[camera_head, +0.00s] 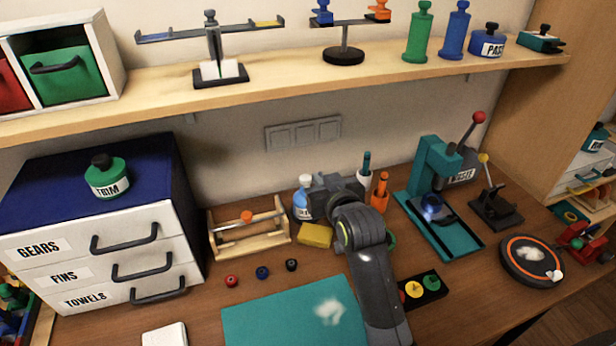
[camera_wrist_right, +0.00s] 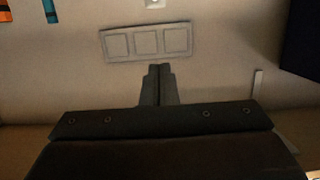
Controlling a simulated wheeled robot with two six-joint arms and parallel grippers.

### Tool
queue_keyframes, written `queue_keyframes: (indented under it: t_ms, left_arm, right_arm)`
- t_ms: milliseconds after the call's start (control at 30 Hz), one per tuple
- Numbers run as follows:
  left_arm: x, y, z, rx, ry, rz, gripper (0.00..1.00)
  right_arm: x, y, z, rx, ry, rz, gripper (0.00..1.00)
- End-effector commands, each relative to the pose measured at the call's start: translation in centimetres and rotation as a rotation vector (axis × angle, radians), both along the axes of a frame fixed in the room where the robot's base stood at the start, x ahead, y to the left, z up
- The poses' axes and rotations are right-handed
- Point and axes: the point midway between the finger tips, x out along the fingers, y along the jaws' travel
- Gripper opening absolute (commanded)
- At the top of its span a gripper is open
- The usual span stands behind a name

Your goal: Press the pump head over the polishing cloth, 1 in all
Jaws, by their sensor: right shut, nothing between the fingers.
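A small bottle with a white top and blue label (camera_head: 301,203) stands at the back of the desk, partly hidden by my right gripper; it seems to be the pump bottle. My right gripper (camera_head: 318,190) is just right of the white top, overlapping the bottle in the picture; I cannot tell if they touch. Its fingers show shut and empty in the right wrist view (camera_wrist_right: 157,85), with the wall behind. A teal mat (camera_head: 262,318) with a white patch (camera_head: 330,310) lies at the front; I cannot tell whether either is the polishing cloth. My left gripper is out of view.
A yellow block (camera_head: 316,235) and a wooden rack (camera_head: 248,232) sit beside the bottle. Orange and teal markers stand right of my gripper. A teal press (camera_head: 435,190) is further right. A drawer cabinet (camera_head: 95,250) stands left; a shelf runs above.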

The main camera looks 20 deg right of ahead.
Motion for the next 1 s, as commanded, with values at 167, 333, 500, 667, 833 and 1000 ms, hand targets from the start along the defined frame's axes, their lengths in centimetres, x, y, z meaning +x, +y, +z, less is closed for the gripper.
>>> queue_keyframes:
  t_ms: [167,333,500,667,833,1000]
  left_arm:
    - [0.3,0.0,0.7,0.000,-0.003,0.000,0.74]
    - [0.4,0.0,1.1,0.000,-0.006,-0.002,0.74]
    - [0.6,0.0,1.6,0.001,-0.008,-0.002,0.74]
    - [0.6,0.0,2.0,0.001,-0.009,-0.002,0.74]
    - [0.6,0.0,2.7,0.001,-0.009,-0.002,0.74]
    - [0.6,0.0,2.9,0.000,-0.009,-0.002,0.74]
  right_arm:
    - [2.3,0.1,-0.4,-0.002,0.002,0.000,0.00]
    - [4.7,0.1,-1.0,-0.001,0.002,0.000,0.00]
    - [7.0,0.2,-1.6,0.000,0.002,0.000,0.00]
    - [8.9,0.3,-2.1,-0.001,0.003,-0.001,0.00]
    - [8.7,0.3,-4.7,0.001,0.005,-0.001,0.00]
    - [8.7,0.3,-5.9,0.001,0.002,0.000,0.00]
